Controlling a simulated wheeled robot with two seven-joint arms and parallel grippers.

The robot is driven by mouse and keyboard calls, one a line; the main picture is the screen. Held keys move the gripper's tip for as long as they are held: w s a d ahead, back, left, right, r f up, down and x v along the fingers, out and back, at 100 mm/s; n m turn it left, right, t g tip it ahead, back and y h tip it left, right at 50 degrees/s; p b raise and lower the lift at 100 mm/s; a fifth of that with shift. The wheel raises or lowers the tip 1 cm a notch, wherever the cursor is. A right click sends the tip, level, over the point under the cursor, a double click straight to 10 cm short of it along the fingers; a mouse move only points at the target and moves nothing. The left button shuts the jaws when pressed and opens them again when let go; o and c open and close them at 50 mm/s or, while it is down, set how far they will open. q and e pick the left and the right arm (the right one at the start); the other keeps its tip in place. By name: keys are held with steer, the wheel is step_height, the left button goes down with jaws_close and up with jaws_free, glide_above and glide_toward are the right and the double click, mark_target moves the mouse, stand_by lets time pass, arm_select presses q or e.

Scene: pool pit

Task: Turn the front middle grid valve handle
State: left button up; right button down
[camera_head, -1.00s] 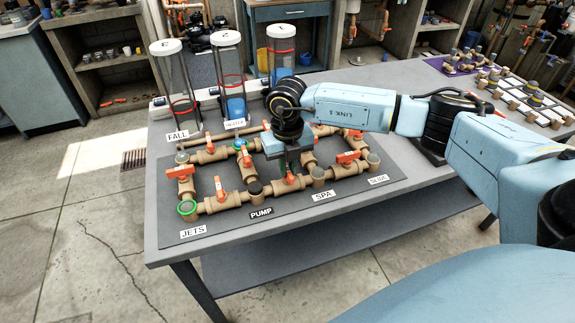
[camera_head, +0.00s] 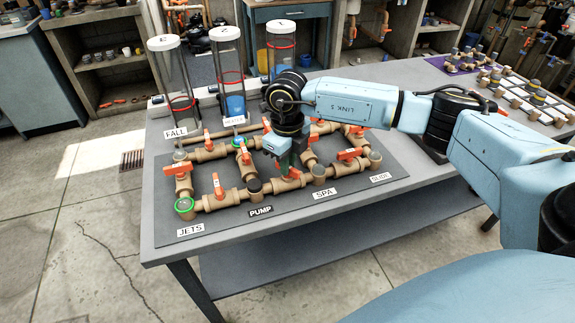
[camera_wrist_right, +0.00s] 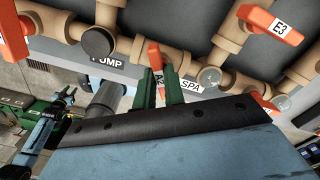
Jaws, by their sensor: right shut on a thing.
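The front middle grid valve handle (camera_wrist_right: 154,62) is orange and carries an "A2" tag. It sits on the front pipe run of the tan pipe grid (camera_head: 232,199), between the PUMP and SPA labels. My right gripper (camera_wrist_right: 160,90) has its two green fingers on either side of this handle and is shut on it. In the head view my right gripper (camera_head: 286,168) reaches down over the front pipe, and its wrist hides part of the grid behind. Green and light-blue parts at the lower left of the wrist view may be my left gripper (camera_wrist_right: 45,118); its jaws are unclear.
Other orange handles stand close by, such as the front left one (camera_head: 217,186) and the right one (camera_head: 349,154). Three clear cylinders (camera_head: 229,75) stand behind the grid.

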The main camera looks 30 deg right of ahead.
steer(key=n+b, duration=0.2)
steer(key=n, duration=0.3)
steer(key=shift+n, duration=0.3)
steer(key=n+b, duration=0.1)
steer(key=n, duration=0.1)
steer(key=shift+n, duration=0.3)
steer(key=shift+n+b, duration=0.5)
steer(key=shift+n, duration=0.7)
arm_select(q)
steer(key=a+f, duration=0.1)
steer(key=f, duration=0.2)
steer(key=a+f, duration=0.1)
steer(key=shift+s+a+f, duration=0.2)
steer(key=shift+a, duration=0.1)
arm_select(e)
steer(key=shift+n, duration=0.4)
arm_select(q)
steer(key=shift+w, duration=0.25)
arm_select(e)
steer(key=c, duration=1.5)
jaws_free()
steer(key=shift+r, duration=0.1)
